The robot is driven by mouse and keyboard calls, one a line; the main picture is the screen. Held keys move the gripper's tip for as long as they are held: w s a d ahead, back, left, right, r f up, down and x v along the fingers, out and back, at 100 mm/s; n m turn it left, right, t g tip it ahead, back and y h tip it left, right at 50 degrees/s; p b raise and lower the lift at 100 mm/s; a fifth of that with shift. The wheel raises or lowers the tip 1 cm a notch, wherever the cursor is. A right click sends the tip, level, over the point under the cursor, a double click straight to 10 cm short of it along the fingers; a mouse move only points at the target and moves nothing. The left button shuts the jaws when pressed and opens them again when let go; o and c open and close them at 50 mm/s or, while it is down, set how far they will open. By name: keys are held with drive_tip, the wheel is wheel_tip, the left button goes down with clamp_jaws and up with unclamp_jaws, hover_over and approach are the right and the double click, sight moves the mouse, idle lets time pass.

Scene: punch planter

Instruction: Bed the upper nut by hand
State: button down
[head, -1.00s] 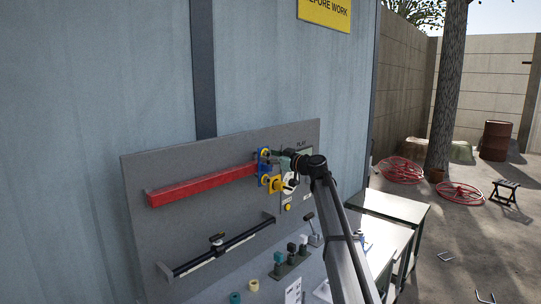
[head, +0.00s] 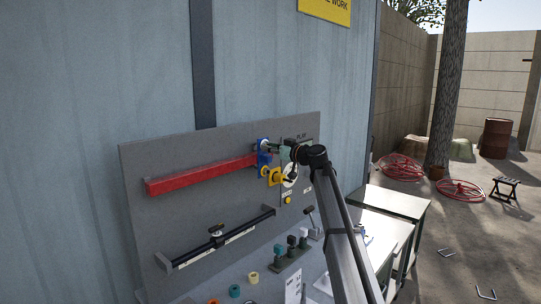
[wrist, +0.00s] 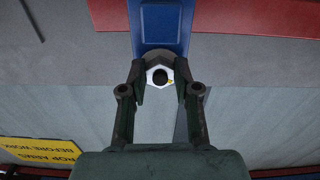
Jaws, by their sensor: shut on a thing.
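A pale hex nut (wrist: 159,76) with a dark round hole sits between the fingertips of my gripper (wrist: 160,84) in the wrist view. The fingers are shut on its sides. A blue bracket (wrist: 165,25) is right behind the nut; whether the nut touches it I cannot tell. In the head view my gripper (head: 271,146) is at the upper part of the blue bracket (head: 263,160), and the nut is too small to make out. A yellow fitting (head: 277,176) is at the bracket's lower part, below my gripper.
A red bar (head: 200,174) runs left from the bracket on the grey board (head: 190,215). A black rail (head: 222,238) is below it. Several small blocks and rings, including a teal ring (head: 234,291), are on the bench below. A table (head: 395,202) stands at the right.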

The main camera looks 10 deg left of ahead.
drive_tip(key=shift+m+b, duration=1)
drive_tip(key=shift+m, duration=0.1)
drive_tip(key=c, duration=0.8)
unclamp_jaws()
drive_tip(key=shift+c, duration=0.2)
drive_tip(key=shift+s+d, duration=0.1)
drive_tip(key=v, duration=1.1)
drive_tip(key=shift+s+d, duration=0.25)
drive_tip(key=shift+d, duration=0.05)
